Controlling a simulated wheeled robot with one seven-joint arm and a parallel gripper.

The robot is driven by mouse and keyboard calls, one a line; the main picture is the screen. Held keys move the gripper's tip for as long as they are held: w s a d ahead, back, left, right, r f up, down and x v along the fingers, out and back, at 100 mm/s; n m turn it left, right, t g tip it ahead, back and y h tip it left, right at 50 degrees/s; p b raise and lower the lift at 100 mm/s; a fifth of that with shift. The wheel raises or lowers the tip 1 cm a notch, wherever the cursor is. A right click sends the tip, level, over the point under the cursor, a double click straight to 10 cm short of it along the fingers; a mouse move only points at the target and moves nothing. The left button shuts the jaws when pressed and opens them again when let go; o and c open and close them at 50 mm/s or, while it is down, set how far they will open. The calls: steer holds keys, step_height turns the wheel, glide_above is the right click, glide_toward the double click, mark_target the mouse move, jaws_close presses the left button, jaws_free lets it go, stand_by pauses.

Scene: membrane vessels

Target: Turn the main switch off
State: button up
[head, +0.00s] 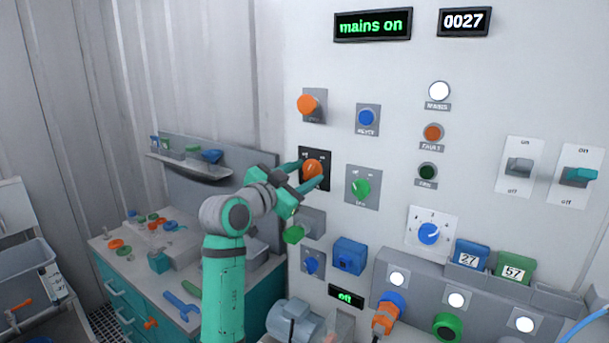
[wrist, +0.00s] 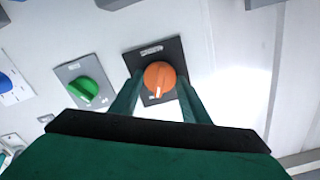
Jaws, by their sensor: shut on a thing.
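The main switch is an orange rotary knob (head: 313,170) on a black plate on the white panel. In the wrist view the knob (wrist: 159,78) sits between my two fingers, its white pointer mark toward the lower edge of the picture. My gripper (head: 307,176) is shut on the knob, with a teal finger on each side. The plate's lettering is too small to read. The display (head: 373,25) at the top reads "mains on" in green.
A green knob (head: 361,188) is close on the right, and an orange button (head: 308,104) is above. Blue and green lockable parts (head: 349,256) lie below. Two toggle switches (head: 519,168) are at the far right. A teal workbench (head: 150,300) with tools stands left.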

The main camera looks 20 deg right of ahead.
steer(key=n, duration=1.2)
steer(key=shift+n, duration=0.4)
stand_by(0.3)
steer(key=o, duration=1)
steer(key=shift+o, duration=0.2)
steer(key=v, duration=1)
steer(key=shift+s+a, duration=0.3)
